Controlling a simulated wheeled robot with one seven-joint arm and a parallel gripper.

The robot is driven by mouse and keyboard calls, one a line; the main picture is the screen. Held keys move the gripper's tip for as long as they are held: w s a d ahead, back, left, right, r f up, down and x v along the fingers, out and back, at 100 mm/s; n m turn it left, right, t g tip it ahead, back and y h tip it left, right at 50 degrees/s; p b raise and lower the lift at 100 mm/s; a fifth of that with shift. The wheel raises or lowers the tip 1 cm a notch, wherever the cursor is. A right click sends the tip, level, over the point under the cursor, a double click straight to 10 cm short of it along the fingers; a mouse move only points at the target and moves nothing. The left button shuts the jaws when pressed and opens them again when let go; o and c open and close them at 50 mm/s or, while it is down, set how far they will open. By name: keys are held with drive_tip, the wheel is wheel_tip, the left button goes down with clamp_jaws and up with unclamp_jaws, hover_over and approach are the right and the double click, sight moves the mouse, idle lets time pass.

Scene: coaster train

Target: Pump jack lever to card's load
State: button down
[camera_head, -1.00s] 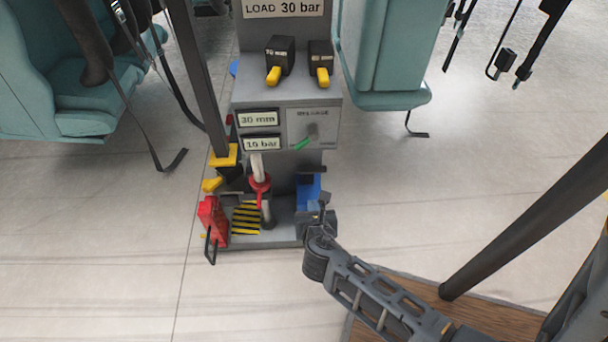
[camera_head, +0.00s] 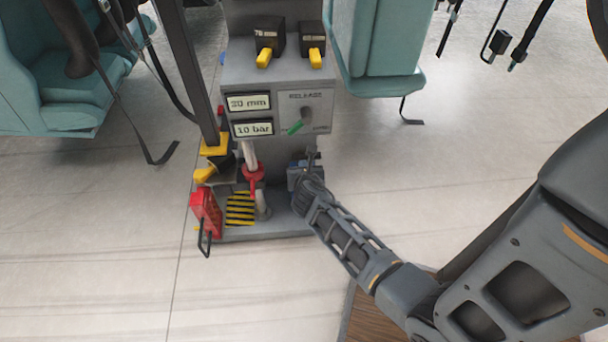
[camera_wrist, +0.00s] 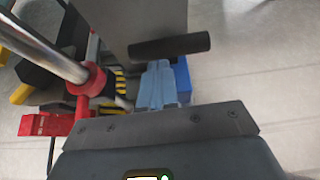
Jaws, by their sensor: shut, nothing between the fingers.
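A grey jack stand (camera_head: 270,75) shows in the head view, with a display reading 10 bar (camera_head: 253,128) below a blurred mm display (camera_head: 248,102). A black bar (camera_wrist: 168,46), apparently the lever's grip, sticks out from the grey column in the wrist view. My gripper (camera_head: 310,160) is at the stand's lower right. In the wrist view its light blue-grey fingers (camera_wrist: 157,70) are shut and empty, with their tips just below the black bar; I cannot tell whether they touch it. A blue part (camera_wrist: 182,80) sits behind the fingers. The load card is out of view.
A release panel (camera_head: 305,110) with a green handle is on the stand's front. A red-collared rod (camera_head: 252,172), a red box (camera_head: 206,212) and a striped plate (camera_head: 240,208) are to the left of my gripper. Teal seats flank the stand. Floor at right is open.

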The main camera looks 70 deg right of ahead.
idle(0.3)
drive_tip(key=shift+w+d+r+p, duration=0.3)
drive_tip(key=shift+d+r+p, duration=0.35)
drive_tip(key=shift+p, duration=0.4)
drive_tip(key=shift+f, duration=0.2)
drive_tip(key=shift+f, duration=0.1)
